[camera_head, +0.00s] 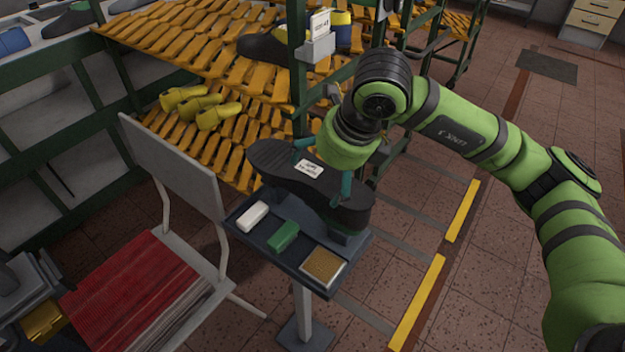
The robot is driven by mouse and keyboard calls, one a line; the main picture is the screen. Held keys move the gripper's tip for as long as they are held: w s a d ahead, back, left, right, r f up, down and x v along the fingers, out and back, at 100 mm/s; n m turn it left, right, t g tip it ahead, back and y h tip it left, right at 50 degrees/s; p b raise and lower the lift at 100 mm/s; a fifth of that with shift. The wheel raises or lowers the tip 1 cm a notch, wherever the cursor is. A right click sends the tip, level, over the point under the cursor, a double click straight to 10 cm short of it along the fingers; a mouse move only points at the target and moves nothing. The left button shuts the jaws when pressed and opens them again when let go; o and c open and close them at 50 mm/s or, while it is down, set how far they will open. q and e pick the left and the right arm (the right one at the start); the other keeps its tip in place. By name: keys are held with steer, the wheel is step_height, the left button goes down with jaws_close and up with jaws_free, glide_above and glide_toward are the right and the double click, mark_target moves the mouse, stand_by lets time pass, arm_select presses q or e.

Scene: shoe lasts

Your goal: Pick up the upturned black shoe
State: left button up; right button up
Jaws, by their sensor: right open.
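The upturned black shoe (275,161) lies sole up on a dark stand, with a white label (309,168) on its sole. My right gripper (325,166) comes down over the shoe from the upper right. Its teal fingers are spread apart, one near the far edge of the sole and one near the close edge. I cannot tell whether they touch the shoe. The gripper body hides part of the shoe's far side. My left gripper is not in view.
The stand's tray (238,230) holds a white block (252,216), a green block (283,236) and a tan pad (323,266). A chair with a red seat (130,290) stands left. A slatted rack (215,60) with yellow lasts (200,104) stands behind, its green post close to the gripper.

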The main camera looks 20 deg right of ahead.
mark_target(320, 181)
steer(key=p+x, duration=0.1)
steer(key=x, duration=0.3)
steer(key=shift+d+f, duration=0.1)
steer(key=shift+f, duration=0.15)
steer(key=shift+s, duration=0.1)
steer(key=c, duration=1.4)
steer(key=shift+r, duration=0.15)
